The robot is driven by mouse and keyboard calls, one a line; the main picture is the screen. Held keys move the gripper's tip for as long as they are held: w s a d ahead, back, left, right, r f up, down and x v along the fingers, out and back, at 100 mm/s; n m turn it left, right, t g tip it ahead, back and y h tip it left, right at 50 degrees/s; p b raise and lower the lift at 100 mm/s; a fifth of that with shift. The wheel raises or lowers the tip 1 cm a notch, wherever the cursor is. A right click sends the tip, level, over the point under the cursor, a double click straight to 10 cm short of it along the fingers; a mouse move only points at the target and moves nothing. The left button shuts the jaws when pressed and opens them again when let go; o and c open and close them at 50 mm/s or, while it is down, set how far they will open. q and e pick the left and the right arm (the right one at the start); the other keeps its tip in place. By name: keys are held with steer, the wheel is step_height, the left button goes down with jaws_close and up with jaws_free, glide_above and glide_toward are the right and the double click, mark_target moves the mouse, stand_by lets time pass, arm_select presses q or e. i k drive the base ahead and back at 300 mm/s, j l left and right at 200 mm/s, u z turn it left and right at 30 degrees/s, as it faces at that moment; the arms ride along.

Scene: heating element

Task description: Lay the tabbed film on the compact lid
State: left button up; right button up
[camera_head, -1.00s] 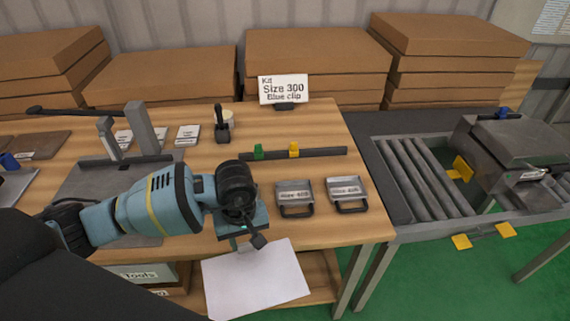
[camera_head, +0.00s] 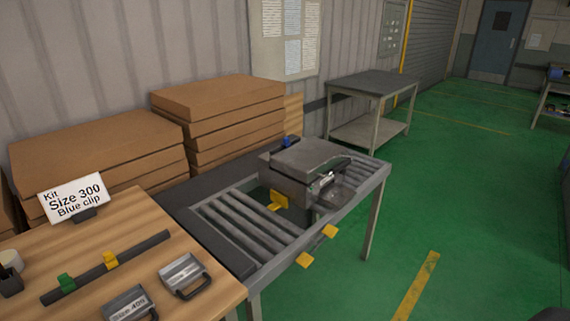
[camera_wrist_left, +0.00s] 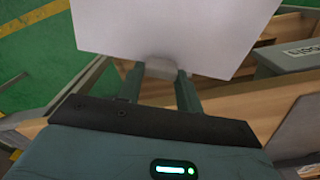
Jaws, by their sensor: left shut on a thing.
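The tabbed film is a flat white sheet (camera_wrist_left: 175,30) in the left wrist view. Its small grey tab (camera_wrist_left: 160,68) sits between the fingers of my left gripper (camera_wrist_left: 161,76), which is shut on it. The sheet extends beyond the fingertips and is cut off by the top of that view. Neither gripper shows in the head view. A grey boxy unit with a flat lid (camera_head: 308,156) stands on the roller conveyor; the lid looks bare. I cannot tell for sure that this is the compact lid.
The roller conveyor (camera_head: 240,221) has yellow tabs (camera_head: 330,231) on its near edge. Green floor lies open at right.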

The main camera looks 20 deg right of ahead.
mark_target(311, 151)
steer(key=i+l+z, duration=0.15)
steer(key=l, duration=0.4)
steer(key=i+l+z, duration=0.15)
steer(key=l, duration=0.35)
steer(key=i+l+z, duration=0.15)
steer(key=i+l, duration=0.2)
steer(key=i+l+z, duration=0.15)
steer(key=l, duration=0.45)
steer(key=i+l+z, duration=0.15)
steer(key=i+l, duration=0.25)
